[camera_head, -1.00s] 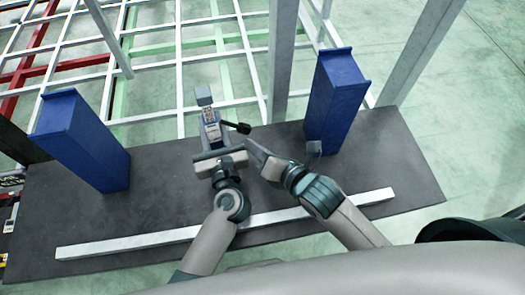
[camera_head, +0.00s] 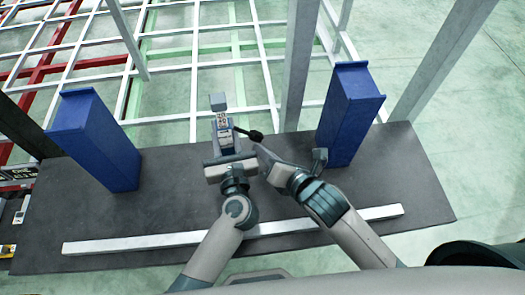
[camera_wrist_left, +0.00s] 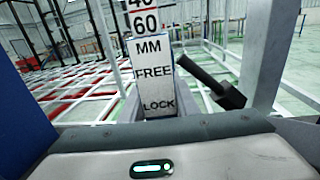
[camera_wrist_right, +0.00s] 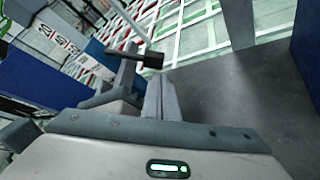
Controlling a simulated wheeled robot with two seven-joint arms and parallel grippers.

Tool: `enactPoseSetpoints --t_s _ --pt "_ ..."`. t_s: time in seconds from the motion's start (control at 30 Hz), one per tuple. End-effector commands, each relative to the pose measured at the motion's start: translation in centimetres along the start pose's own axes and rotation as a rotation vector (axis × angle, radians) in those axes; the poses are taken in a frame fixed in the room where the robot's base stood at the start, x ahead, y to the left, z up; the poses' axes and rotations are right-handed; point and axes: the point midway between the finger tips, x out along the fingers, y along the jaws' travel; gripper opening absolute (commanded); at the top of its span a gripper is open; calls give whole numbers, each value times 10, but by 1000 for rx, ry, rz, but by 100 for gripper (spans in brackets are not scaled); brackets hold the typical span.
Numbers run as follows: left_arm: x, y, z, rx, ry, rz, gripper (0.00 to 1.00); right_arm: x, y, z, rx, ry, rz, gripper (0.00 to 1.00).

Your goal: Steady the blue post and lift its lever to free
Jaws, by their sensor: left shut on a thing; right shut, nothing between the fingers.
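A slim post (camera_head: 226,140) with a scale label stands between two larger blue posts. Its body looks grey and white, with a little blue around the label. In the left wrist view its label (camera_wrist_left: 154,90) reads MM, FREE and LOCK. A black lever (camera_head: 255,135) sticks out to the post's right; in the left wrist view its knob (camera_wrist_left: 230,97) slopes down to about LOCK height. My left gripper (camera_head: 227,155) is shut on the post's lower part. My right gripper (camera_head: 260,148) is shut and empty, its tip just below the lever's knob; contact is unclear.
Big blue posts stand left (camera_head: 98,140) and right (camera_head: 348,115) on the dark table (camera_head: 180,200). A white bar (camera_head: 150,242) lies along the front. A small grey piece (camera_head: 320,157) is near the right post. White frame bars (camera_head: 300,60) rise behind.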

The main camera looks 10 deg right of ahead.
Motion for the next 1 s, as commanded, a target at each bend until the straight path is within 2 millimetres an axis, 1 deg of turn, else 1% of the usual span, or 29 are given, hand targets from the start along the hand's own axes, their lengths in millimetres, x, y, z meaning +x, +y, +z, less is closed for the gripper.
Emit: enactPoseSetpoints --t_s 0.37,0.57,0.77,1.0 --pt "0 0 0 1 0 1 0 -3 0 6 -51 -3 -28 0" --pt "0 0 0 1 0 1 0 -6 1 14 -121 -7 -68 0" --pt "0 0 0 1 0 0 0 -13 4 26 -251 -9 -145 0" --pt "0 0 0 1 1 0 0 -23 11 43 -442 -11 -261 0"
